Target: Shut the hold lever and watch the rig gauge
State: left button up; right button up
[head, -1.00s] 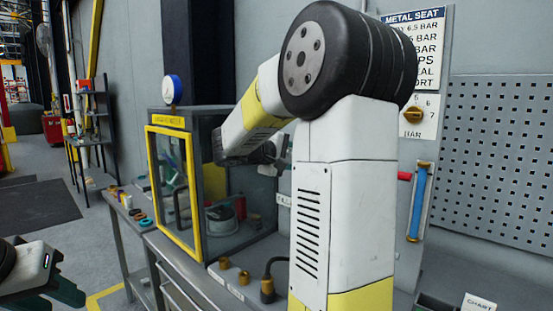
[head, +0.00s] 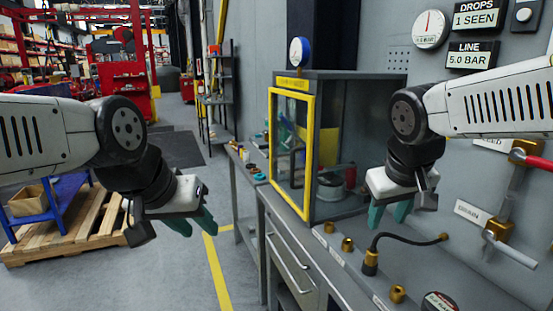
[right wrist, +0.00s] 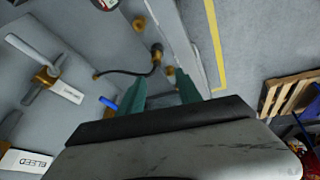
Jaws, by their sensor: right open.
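A lever with a pale metal handle (head: 512,250) sits on a brass valve (head: 498,230) on the right wall, its handle slanting down to the right. It also shows in the right wrist view, where the pale handle (right wrist: 30,52) is left of my fingers. The label (head: 468,212) beside it is too small to read. A blue-rimmed gauge (head: 300,51) stands on the cabinet; its reading is unclear. My right gripper (head: 390,214) is open and empty, left of the levers and clear of them. My left gripper (head: 203,220) hangs over the floor side; its finger gap is unclear.
A red-handled lever (head: 535,160) is higher on the wall. A white dial (head: 430,29) is above the "LINE 5.0 BAR" sign (head: 471,55). The yellow-framed cabinet (head: 309,190) stands behind my right gripper. A black hose (head: 400,236) and brass fittings (head: 397,294) line the bench below.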

jog(key=s+a+m+t+y, duration=0.1)
jog(key=s+a+y, duration=0.2)
jog(key=a, duration=0.5)
jog(key=shift+s+r+t, duration=0.3)
jog(key=shift+s+r, duration=0.05)
jog(key=shift+s, duration=0.15)
dwell(6.7)
